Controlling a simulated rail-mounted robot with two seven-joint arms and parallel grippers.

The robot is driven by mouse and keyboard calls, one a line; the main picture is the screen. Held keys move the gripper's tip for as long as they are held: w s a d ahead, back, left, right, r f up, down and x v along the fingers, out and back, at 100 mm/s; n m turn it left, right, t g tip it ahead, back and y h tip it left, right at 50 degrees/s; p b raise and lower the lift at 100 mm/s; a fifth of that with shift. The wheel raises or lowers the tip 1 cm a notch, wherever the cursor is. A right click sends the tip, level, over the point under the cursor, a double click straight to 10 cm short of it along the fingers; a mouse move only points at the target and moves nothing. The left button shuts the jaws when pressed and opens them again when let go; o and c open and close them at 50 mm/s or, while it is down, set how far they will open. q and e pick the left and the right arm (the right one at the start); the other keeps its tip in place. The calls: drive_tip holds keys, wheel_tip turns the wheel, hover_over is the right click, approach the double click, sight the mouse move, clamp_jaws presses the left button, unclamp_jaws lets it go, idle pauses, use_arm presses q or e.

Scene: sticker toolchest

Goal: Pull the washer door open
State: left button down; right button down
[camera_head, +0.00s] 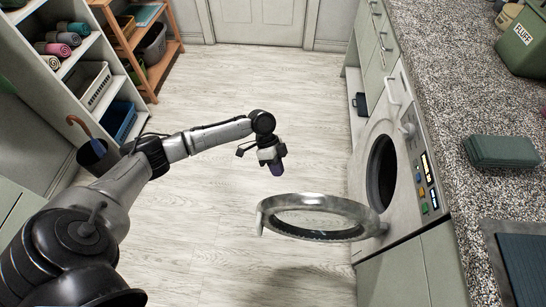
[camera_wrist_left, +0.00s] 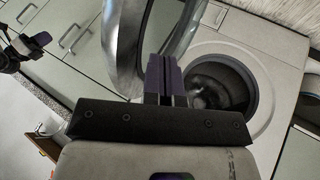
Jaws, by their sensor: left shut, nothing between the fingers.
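The washer (camera_head: 404,150) is white and built in under the counter on the right. Its round door (camera_head: 262,215), a metallic ring with a clear middle, stands swung wide out from the front over the floor. The dark drum opening (camera_head: 382,174) is uncovered. My left gripper (camera_head: 277,168) is shut and empty, just beyond the door's free end and apart from it in the head view. In the left wrist view its closed fingers (camera_wrist_left: 165,78) show with the door ring (camera_wrist_left: 112,50) behind and the drum opening (camera_wrist_left: 222,82) to the right. What seems my right gripper (camera_wrist_left: 38,40) shows small at far left.
A speckled counter (camera_head: 440,70) holds a green cloth stack (camera_head: 502,151) and a green bin (camera_head: 524,42). Shelves with baskets (camera_head: 92,85) and an umbrella stand (camera_head: 97,157) line the left. The pale floor (camera_head: 250,90) between is clear.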

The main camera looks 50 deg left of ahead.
use_arm(q)
drive_tip(key=shift+s+d+f+p, duration=0.1)
drive_tip(key=shift+s+d+f, duration=0.25)
drive_tip(key=shift+s+d, duration=0.25)
drive_tip(key=shift+s+d+f+p, duration=0.1)
drive_tip(key=shift+s+d+f, duration=0.25)
drive_tip(key=shift+s+d, duration=0.3)
drive_tip(key=shift+s+d+f+p, duration=0.1)
drive_tip(key=shift+s+d+f, duration=0.3)
drive_tip(key=shift+d, duration=0.35)
use_arm(e)
drive_tip(key=shift+r, duration=0.3)
use_arm(q)
drive_tip(key=shift+s+r, duration=0.1)
